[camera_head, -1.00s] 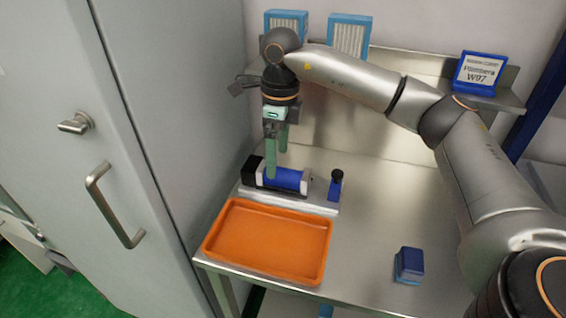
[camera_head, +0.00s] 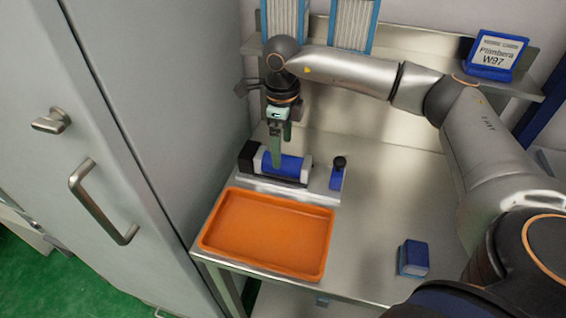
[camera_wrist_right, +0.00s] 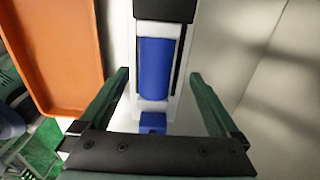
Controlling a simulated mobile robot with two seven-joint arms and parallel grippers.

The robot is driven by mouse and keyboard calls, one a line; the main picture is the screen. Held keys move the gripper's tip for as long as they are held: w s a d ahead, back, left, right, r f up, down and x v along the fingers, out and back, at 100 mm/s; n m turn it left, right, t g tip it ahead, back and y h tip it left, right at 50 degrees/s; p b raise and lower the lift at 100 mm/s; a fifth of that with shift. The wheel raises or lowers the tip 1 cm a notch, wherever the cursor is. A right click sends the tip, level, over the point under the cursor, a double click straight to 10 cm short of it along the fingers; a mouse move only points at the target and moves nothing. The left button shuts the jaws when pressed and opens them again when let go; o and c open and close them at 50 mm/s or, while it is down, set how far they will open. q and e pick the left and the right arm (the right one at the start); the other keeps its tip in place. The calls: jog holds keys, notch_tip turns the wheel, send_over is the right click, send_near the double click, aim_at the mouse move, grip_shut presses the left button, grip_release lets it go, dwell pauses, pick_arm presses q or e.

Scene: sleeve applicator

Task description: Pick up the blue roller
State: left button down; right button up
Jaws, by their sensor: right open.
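The blue roller (camera_head: 289,165) lies in a white and black holder on a light base plate (camera_head: 262,184) on the steel table. In the right wrist view the roller (camera_wrist_right: 157,68) shows lengthwise between the fingers. My right gripper (camera_head: 278,150) points down over the roller, with one finger in front of it in the head view. In the right wrist view my right gripper (camera_wrist_right: 160,82) is open, its green fingers apart on either side of the holder's line. I cannot tell the exact height above the roller. My left gripper is not in view.
An orange tray (camera_head: 268,232) lies in front of the base plate. A blue block with a black knob (camera_head: 338,174) stands at the plate's right end. A blue box (camera_head: 413,258) sits at the front right. A grey cabinet (camera_head: 150,120) stands close on the left.

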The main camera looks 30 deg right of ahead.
aim_at(283, 158)
jog(key=f, duration=0.4)
jog(key=shift+s+a+p, duration=0.1)
jog(key=shift+s+p, duration=0.3)
jog(key=shift+f, duration=0.4)
jog(key=shift+w+r, duration=0.1)
grip_shut()
